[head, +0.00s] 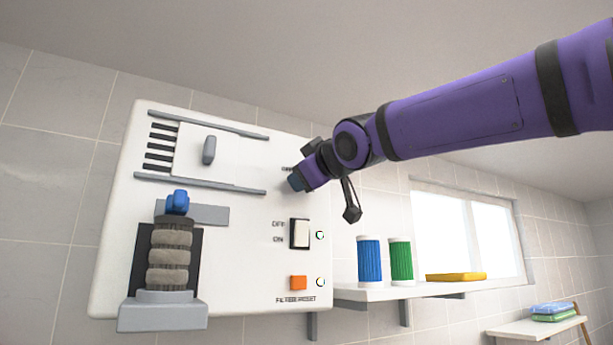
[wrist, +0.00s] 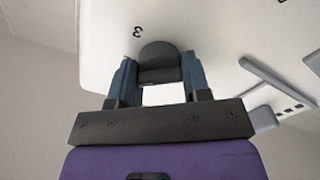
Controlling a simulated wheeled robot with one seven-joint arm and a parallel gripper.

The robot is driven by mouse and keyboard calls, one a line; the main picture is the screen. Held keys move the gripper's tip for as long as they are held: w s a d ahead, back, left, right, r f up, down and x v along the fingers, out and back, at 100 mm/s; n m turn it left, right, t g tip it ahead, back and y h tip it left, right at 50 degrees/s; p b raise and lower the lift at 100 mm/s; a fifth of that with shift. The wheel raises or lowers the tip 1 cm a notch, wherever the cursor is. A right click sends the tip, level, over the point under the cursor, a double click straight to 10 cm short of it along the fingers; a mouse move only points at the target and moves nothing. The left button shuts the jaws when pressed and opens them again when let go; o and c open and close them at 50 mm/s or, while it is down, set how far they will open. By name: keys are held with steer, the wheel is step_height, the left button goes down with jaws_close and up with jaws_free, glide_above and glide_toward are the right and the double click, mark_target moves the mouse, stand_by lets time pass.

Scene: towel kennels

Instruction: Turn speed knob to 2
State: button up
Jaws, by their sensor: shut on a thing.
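The speed knob (wrist: 159,58) is a dark, round-topped knob on the white panel. In the wrist view it sits between the two fingers of my gripper (wrist: 160,80), which is shut on it. The digit "3" shows on the panel just left of the knob; other dial marks and any pointer are hidden or cannot be made out. In the head view my gripper (head: 296,181) is at the upper right of the white panel (head: 240,215), and its wrist hides the knob there.
Below the gripper are a white OFF/ON rocker switch (head: 300,233) and an orange button (head: 298,283). A grey slider handle (head: 209,150) sticks out at upper left. A roller with a blue knob (head: 178,202) stands lower left. A shelf (head: 400,291) at right holds blue and green cylinders.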

steer(key=shift+f+m, duration=0.1)
steer(key=shift+m, duration=0.5)
steer(key=o, duration=0.9)
steer(key=v, duration=1)
steer(key=shift+s+d, duration=0.3)
steer(key=shift+d+f, duration=0.1)
